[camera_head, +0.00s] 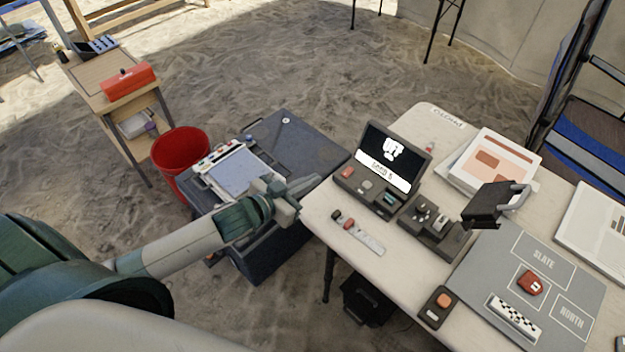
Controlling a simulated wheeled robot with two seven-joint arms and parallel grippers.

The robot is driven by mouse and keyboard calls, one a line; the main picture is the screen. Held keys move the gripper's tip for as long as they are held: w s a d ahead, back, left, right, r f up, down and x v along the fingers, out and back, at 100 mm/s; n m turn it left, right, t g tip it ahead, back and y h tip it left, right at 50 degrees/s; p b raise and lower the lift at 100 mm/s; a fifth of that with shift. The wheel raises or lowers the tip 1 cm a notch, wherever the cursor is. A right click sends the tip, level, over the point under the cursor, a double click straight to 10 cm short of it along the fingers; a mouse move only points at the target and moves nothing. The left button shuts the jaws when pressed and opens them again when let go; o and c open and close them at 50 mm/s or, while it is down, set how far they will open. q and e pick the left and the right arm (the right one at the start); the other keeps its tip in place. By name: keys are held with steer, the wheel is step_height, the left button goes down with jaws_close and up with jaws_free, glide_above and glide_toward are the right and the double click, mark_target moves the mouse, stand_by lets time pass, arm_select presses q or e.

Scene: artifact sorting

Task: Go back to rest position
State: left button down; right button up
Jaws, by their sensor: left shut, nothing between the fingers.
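My left arm comes in from the left, grey and dark green. My left gripper (314,182) is shut and empty. In the picture it lies in front of the dark crate-like case, with its tips near the left edge of the pale table (318,215). I cannot tell its exact height. My right gripper is not in view.
The table bears a console with a lit screen (391,157), a grey sorting mat (490,262), a red piece (530,283) and a checkered scale bar (514,318). A red bucket (180,155) and a dark case (305,147) stand left of the table. Sand lies open behind.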

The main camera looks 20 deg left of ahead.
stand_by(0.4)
arm_select(q)
steer(key=s+d+f+n+g+y, duration=0.15)
steer(key=s+f+g, duration=0.3)
steer(key=s, duration=1.05)
steer(key=s+f+n+g+y, duration=0.1)
steer(key=s+f+g+y, duration=0.3)
steer(key=s, duration=1)
step_height(320, 180, down, 27)
steer(key=s+g, duration=0.1)
steer(key=g, duration=0.2)
steer(key=s+a+f, duration=0.3)
steer(key=s+f, duration=1.5)
steer(key=f, duration=0.1)
steer(key=shift+s+a+f+m+g+h, duration=0.15)
steer(key=shift+s+f+m+g+h, duration=0.05)
steer(key=shift+s+m+g+h, duration=0.2)
steer(key=shift+w, duration=0.1)
